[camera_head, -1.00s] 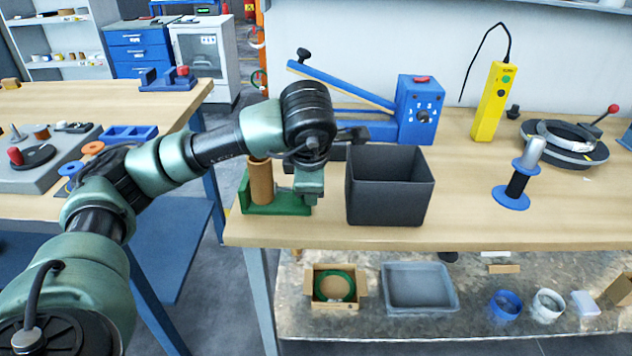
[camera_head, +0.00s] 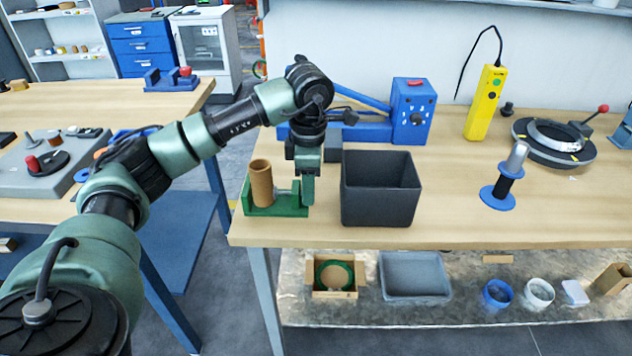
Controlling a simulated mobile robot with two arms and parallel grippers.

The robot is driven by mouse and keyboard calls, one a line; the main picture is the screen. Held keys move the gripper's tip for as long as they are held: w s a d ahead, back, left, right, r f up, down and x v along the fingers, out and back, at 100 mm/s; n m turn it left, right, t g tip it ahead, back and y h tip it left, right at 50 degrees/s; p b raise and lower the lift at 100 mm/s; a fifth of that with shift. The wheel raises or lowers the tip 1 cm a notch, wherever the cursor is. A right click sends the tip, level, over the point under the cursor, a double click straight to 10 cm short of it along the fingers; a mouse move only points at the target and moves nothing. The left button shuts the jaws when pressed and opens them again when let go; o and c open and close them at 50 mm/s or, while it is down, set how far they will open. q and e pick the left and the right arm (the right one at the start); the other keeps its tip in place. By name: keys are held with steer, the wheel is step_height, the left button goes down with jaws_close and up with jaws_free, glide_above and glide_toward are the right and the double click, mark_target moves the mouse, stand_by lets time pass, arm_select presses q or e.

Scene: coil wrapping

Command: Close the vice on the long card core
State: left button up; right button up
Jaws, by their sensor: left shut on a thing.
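The long card core (camera_head: 261,184) is a brown tube standing upright in the green vice (camera_head: 262,211), at the left front of the right-hand bench. A green upright part of the vice (camera_head: 308,194) stands to the right of the core, with a gap between them where a small greyish part shows. My left gripper (camera_head: 306,172) points down from above onto this right side of the vice. It is shut on the green upright part; its fingertips are partly hidden, and the exact grip is hard to see. My right gripper is not in view.
A black open bin (camera_head: 380,188) stands close to the right of the vice. A blue machine (camera_head: 412,112) with a lever is behind, partly hidden by my arm. A blue-flanged spool (camera_head: 503,182), yellow controller (camera_head: 484,102) and black ring fixture (camera_head: 552,142) are farther right.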

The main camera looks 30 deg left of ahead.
arm_select(q)
steer(key=shift+w+d+f+g, duration=0.2)
steer(key=shift+d+f+g, duration=0.15)
steer(key=shift+d, duration=0.25)
steer(key=shift+w+a+f+h, duration=0.1)
steer(key=shift+f+h, duration=0.05)
steer(key=shift+h, duration=0.15)
steer(key=shift+p, duration=0.45)
steer(key=shift+w+r+g+h+p, duration=0.15)
steer(key=shift+r+g+h+p, duration=0.4)
steer(key=shift+p, duration=0.6)
steer(key=shift+w+f+g+p, duration=0.1)
steer(key=shift+g+p, duration=0.3)
steer(key=shift+g, duration=0.1)
steer(key=shift+f+g+h, duration=0.2)
steer(key=shift+g+h, duration=0.25)
steer(key=shift+g, duration=0.05)
